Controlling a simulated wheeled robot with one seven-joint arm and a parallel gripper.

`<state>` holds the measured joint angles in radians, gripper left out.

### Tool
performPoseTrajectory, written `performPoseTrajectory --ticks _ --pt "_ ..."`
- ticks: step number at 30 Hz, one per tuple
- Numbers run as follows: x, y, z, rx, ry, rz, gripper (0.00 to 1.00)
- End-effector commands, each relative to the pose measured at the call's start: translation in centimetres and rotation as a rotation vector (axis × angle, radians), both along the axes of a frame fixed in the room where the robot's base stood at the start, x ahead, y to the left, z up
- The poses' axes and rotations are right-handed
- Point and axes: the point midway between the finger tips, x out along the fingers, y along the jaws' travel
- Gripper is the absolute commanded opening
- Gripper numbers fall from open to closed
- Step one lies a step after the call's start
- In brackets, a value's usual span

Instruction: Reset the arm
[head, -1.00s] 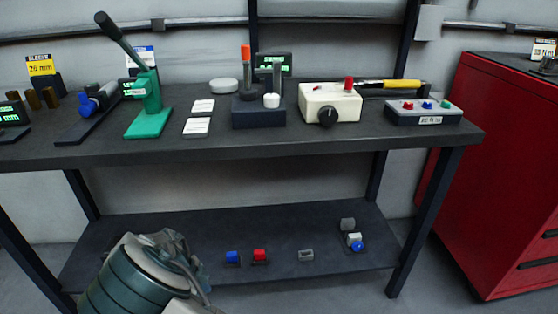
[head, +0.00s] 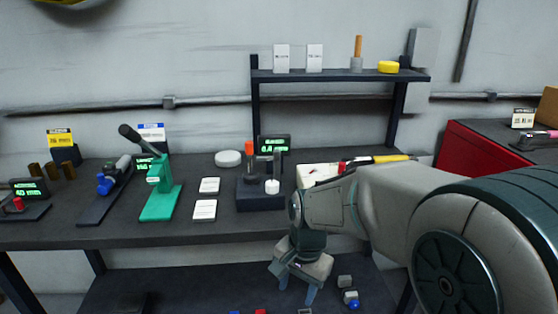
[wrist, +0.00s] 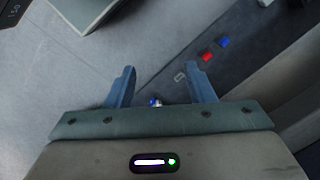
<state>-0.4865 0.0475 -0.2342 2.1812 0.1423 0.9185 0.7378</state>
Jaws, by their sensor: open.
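My arm reaches in from the right in the head view, in front of the workbench (head: 60,232). My gripper (head: 295,287) hangs pointing down at the bench's front, above the lower shelf. In the wrist view my gripper (wrist: 162,85) has its two blue fingers wide apart with nothing between them in its grasp. A small blue and white part (wrist: 155,102) shows far below, between the fingers. The arm hides much of the white box (head: 315,175) with the dial and the right end of the bench.
On the bench stand a green lever press (head: 160,190), a dark block with posts (head: 258,192) and white cards (head: 205,209). Small blocks, one with a blue part (head: 350,300), lie on the lower shelf. A red cabinet (head: 457,140) stands at the right.

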Motion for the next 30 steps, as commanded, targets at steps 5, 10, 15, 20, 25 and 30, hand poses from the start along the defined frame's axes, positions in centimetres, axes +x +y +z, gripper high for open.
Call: performPoseTrajectory --ticks 5,10,15,20,25,30 --pt "-3.1 -4.5 7.0 0.005 -0.113 0.172 0.49" --pt "-6.5 -7.9 11.4 -0.046 -0.211 0.34 0.49" --pt "-9.1 -10.0 13.8 -0.117 -0.272 0.469 0.49" --pt "-10.3 -11.0 14.4 -0.156 -0.291 0.53 0.49" --pt "-10.4 -11.1 14.3 -0.162 -0.293 0.543 0.49" --pt "-10.4 -11.1 14.3 -0.161 -0.293 0.542 0.49"
